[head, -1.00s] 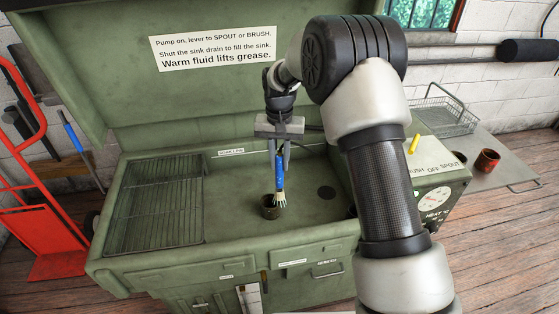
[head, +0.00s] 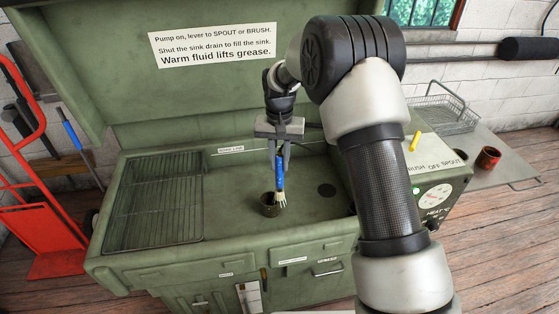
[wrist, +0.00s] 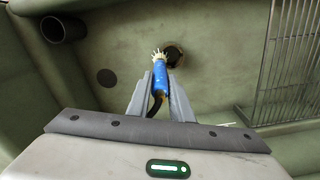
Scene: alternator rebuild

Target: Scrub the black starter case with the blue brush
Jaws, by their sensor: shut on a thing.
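A small dark, brownish hollow cylinder, the starter case (head: 269,208), stands upright on the sink floor in the head view. It also shows in the wrist view (wrist: 175,55), partly behind the brush. My gripper (head: 279,158) is above the sink, pointing down. It is shut on the blue handle of the brush (head: 280,172), which hangs with its pale bristles downward. In the wrist view the brush (wrist: 159,78) sits between the two fingers. The bristles are at the right side of the case's rim; I cannot tell if they touch it.
A wire rack (head: 155,205) covers the sink's left part. A dark round drain (head: 327,190) lies right of the case. The green lid (head: 190,90) stands open behind. A control box with a dial (head: 434,196) and a red cup (head: 488,158) are at the right.

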